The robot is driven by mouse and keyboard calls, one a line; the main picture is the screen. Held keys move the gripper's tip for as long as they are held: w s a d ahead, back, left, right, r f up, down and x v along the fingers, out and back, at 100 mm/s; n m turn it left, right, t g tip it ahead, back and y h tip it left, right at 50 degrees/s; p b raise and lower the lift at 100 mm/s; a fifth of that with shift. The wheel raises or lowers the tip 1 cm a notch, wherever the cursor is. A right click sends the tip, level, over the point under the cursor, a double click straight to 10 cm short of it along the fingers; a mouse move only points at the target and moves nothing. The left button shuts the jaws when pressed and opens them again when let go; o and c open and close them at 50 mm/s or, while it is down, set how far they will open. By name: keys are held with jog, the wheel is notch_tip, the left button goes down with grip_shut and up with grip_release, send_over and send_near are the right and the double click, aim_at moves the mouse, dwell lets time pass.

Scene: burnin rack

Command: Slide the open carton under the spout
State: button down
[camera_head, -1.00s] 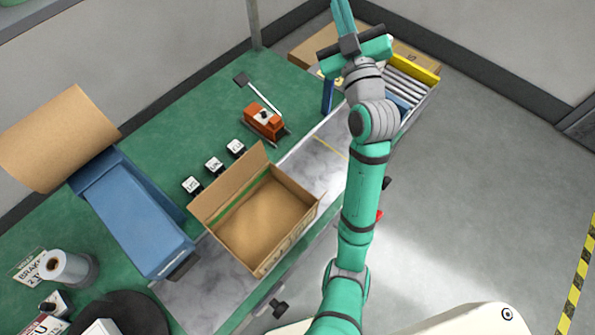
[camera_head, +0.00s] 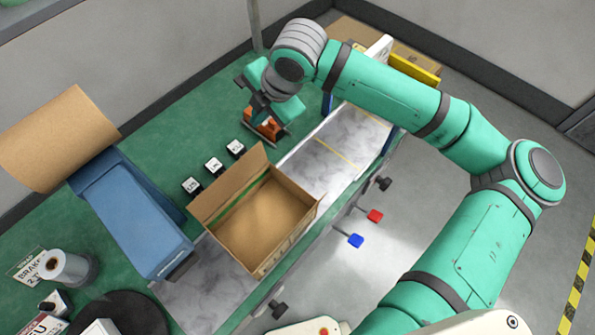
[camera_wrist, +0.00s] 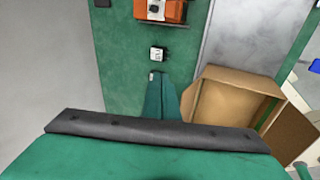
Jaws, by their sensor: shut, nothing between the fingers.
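The open carton (camera_head: 230,185) is a brown cardboard box with its top open. It stands on the grey strip along the bench's front edge, and it also shows at the right of the wrist view (camera_wrist: 235,78). A blue chute-like machine (camera_head: 135,215) with a brown paper sheet behind it stands left of the carton. Its lower front end (camera_head: 178,266) may be the spout; I cannot be sure. My gripper (camera_head: 258,90) is above the back of the bench, beyond the carton and apart from it. In the wrist view its fingers (camera_wrist: 160,90) are together and empty.
An orange device (camera_head: 268,126) sits under my gripper, partly hidden. Several small labelled blocks (camera_head: 213,165) stand behind the carton. A paper roll (camera_head: 68,266) stands at lower left. Red (camera_head: 375,216) and blue (camera_head: 355,240) knobs stick out in front. The strip right of the carton is clear.

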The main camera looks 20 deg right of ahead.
jog(key=s+d+f+g+h, duration=0.45)
jog(key=s+d, duration=0.35)
jog(key=d, duration=0.2)
jog(key=shift+t+y, duration=0.35)
jog(key=shift+y, duration=0.1)
jog(key=a+f, duration=0.1)
jog(key=f, duration=0.2)
jog(key=s+f, duration=0.1)
jog(key=f, duration=0.3)
jog(key=a+f, duration=0.1)
jog(key=f, duration=0.2)
jog(key=shift+s+a+f, duration=0.3)
jog(key=shift+s, duration=0.1)
jog(key=shift+s+a, duration=0.3)
jog(key=shift+a, duration=0.2)
